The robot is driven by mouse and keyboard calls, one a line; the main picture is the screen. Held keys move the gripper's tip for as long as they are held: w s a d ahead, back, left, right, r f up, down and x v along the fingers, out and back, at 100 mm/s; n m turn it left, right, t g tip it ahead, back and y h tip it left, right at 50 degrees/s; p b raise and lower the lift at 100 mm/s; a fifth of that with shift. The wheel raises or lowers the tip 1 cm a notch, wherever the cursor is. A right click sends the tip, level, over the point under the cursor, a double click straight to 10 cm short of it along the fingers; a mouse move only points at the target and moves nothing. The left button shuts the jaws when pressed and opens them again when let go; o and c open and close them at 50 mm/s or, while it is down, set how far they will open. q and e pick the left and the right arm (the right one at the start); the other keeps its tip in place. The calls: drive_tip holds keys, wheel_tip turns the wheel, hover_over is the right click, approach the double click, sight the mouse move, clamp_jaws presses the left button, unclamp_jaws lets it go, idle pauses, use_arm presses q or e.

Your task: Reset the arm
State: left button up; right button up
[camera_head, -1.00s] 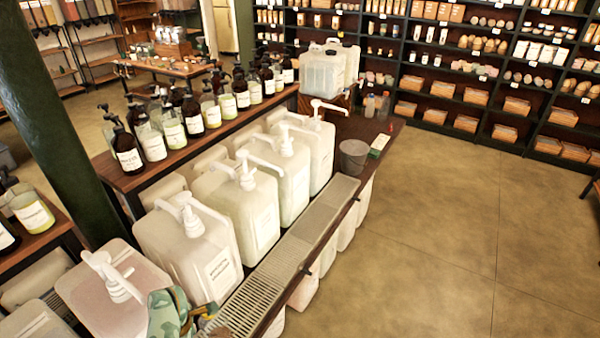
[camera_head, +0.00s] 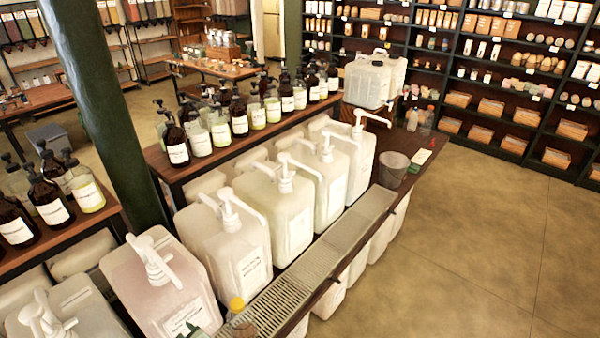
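Neither of my grippers can be made out in the head view. A patterned green shape (camera_head: 190,331) is cut off by the bottom edge, in front of the nearest pinkish pump bucket; I cannot tell what it is. A bottle with a yellow cap (camera_head: 237,305) stands at the near end of the grated drip tray (camera_head: 285,295), upright and partly cut off. No gripper is seen touching it. A row of white pump buckets (camera_head: 240,258) stands along the tray's left side.
A shelf of dark pump bottles (camera_head: 240,115) runs behind the buckets. A grey bucket (camera_head: 394,168) stands at the tray's far end. A green column (camera_head: 100,110) rises at left. Open floor (camera_head: 470,250) lies to the right.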

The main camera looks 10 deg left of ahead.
use_arm(q)
drive_tip(key=s+d+f+m+t+h, duration=0.2)
drive_tip(key=s+d+f+m+h, duration=0.7)
drive_tip(key=d+m, duration=0.35)
drive_tip(key=s+d+f+m+g, duration=0.1)
drive_tip(key=s+f+m+g, duration=0.25)
drive_tip(key=s, duration=0.75)
drive_tip(key=s+d+f+m+g, duration=0.15)
drive_tip(key=s+f+g, duration=0.3)
drive_tip(key=s, duration=0.75)
wheel_tip(320, 180, down, 27)
drive_tip(key=b, duration=2.6)
drive_tip(key=shift+r+t+h+b, duration=0.15)
drive_tip(key=shift+t+h+b, duration=0.15)
drive_tip(key=shift+t+h, duration=0.1)
